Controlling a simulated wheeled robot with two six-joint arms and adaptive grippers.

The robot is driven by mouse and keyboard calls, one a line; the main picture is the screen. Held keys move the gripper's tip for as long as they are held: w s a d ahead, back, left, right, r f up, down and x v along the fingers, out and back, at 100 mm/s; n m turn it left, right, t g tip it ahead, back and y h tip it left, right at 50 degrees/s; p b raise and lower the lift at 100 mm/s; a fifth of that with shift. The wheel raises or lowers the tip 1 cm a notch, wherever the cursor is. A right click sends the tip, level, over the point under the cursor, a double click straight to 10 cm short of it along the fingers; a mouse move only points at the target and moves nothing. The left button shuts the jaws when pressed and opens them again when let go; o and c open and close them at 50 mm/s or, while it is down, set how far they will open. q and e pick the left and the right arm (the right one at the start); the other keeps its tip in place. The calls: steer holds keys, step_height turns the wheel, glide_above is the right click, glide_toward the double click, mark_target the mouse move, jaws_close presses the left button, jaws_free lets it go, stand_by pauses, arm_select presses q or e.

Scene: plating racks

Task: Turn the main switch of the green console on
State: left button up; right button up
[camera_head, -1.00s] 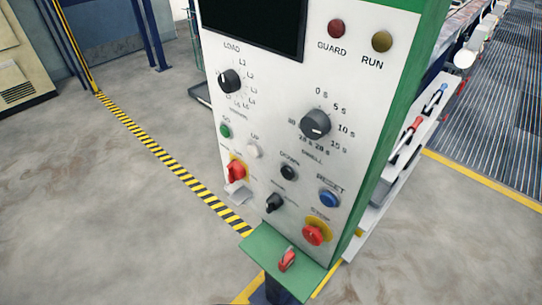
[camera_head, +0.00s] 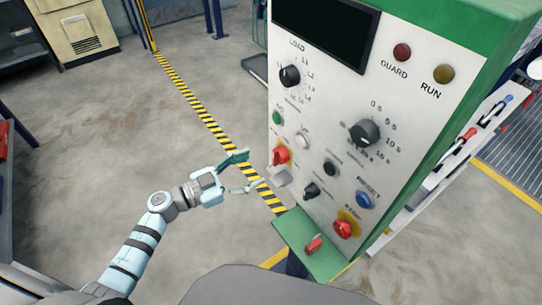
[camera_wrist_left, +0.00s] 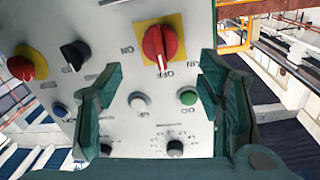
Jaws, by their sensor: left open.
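The green console (camera_head: 410,195) stands on the right in the head view, its pale front covered with controls. Its main switch (camera_head: 281,155) is a red rotary handle on a yellow plate at the panel's left edge. In the wrist view the red handle (camera_wrist_left: 160,42) appears upside down at the top centre, lined up with the OFF label; ON is to its left. My left gripper (camera_head: 247,172) is open and empty, just left of the switch and apart from it. Its spread fingers also show in the wrist view (camera_wrist_left: 160,72). My right gripper is out of view.
Close by are a green button (camera_head: 278,118), a white button (camera_head: 302,142) and a black selector (camera_head: 312,190). A red stop button (camera_head: 343,229) sits lower right, above a green shelf (camera_head: 294,232). The floor left is clear.

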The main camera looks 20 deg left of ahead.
mark_target(273, 158)
arm_select(q)
steer(key=x, duration=0.7)
steer(key=shift+w+d+f, duration=0.1)
steer(key=c, duration=1.1)
